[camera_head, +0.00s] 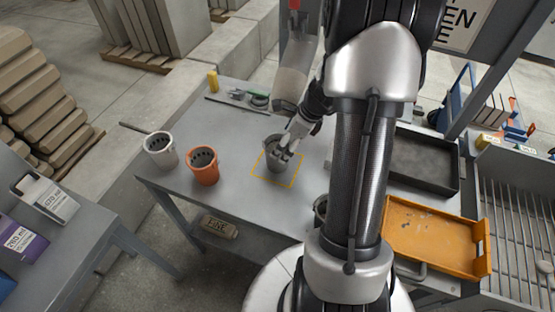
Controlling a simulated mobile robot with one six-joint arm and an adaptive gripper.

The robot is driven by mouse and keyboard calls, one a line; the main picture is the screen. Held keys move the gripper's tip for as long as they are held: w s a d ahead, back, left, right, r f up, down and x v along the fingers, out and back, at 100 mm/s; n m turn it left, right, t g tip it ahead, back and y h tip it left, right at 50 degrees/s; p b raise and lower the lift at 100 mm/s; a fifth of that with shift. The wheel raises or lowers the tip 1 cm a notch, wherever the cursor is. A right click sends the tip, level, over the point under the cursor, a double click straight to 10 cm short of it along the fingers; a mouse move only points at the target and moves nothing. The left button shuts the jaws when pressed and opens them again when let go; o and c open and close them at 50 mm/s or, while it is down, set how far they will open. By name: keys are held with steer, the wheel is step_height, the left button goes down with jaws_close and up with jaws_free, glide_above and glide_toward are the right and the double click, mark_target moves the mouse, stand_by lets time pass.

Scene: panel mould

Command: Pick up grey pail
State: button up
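The grey pail (274,163) stands on the grey table inside a yellow outlined square. My gripper (282,153) is at the pail's rim, reaching down from the upper right. Its fingers overlap the pail's opening. I cannot tell whether they grip the rim or only hang over it. The gripper and arm hide part of the pail's far right side.
An orange pail (204,168) and a white pail (160,152) stand to the left on the table (235,205). Right of my arm are a black tray (420,165) and an orange tray (430,238). Small tools and a green roll (259,100) lie at the back.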

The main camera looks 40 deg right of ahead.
mark_target(269, 142)
steer(key=b+x, duration=0.3)
steer(key=x, duration=0.4)
steer(key=shift+c, duration=0.4)
steer(key=shift+r, duration=0.1)
steer(key=c, duration=1.4)
